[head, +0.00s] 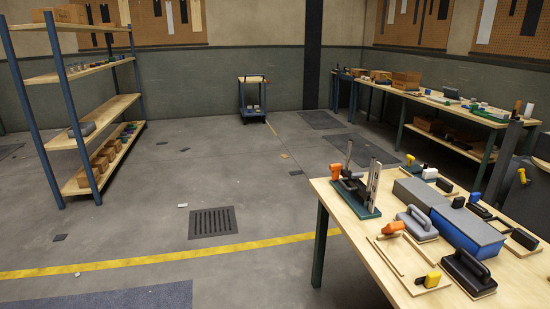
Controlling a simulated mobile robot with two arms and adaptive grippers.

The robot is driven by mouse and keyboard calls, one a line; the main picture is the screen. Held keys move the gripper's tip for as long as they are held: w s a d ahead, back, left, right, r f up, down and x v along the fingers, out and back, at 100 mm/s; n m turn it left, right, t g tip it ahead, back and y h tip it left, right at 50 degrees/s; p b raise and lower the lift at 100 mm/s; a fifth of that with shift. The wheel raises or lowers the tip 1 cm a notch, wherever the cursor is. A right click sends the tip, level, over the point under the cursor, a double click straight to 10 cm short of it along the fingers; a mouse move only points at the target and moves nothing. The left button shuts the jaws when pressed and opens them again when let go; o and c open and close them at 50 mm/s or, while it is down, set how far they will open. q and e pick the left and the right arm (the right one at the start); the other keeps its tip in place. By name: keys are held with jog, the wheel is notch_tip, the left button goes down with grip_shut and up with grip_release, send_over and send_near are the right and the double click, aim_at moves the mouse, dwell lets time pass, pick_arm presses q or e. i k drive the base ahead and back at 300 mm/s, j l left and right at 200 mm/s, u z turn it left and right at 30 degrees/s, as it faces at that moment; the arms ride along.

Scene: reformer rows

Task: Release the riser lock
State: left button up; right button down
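A stand with a dark green base (363,208), dark upright posts and a pale upright scale (373,181) stands at the back left of the near wooden table (337,197). An orange knob or lever (336,170) sits on its left side. This stand looks like the riser, but I cannot tell which part is its lock or whether the lock is engaged. Another orange handle (393,228) lies in front of it on a small wooden board. Neither of my grippers is in view.
The near table also holds a grey-handled block (417,222), a long blue-grey box (443,212), a black-handled block (468,271) and a yellow-handled piece (433,278). A shelf rack (95,72) stands left, a small cart (252,99) at the back. The floor between is mostly clear.

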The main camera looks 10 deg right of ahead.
aim_at(335, 168)
jog(key=i+z, duration=0.1)
jog(key=i, duration=0.4)
jog(key=i+j+z, duration=0.1)
jog(key=i, duration=0.4)
jog(key=i+j+z, duration=0.1)
jog(key=i, duration=0.4)
jog(key=i+j+z, duration=0.15)
jog(key=i, duration=0.3)
jog(key=i+j+z, duration=0.15)
jog(key=i, duration=0.15)
jog(key=i+j+z, duration=0.15)
jog(key=i+j, duration=0.05)
jog(key=i, duration=0.1)
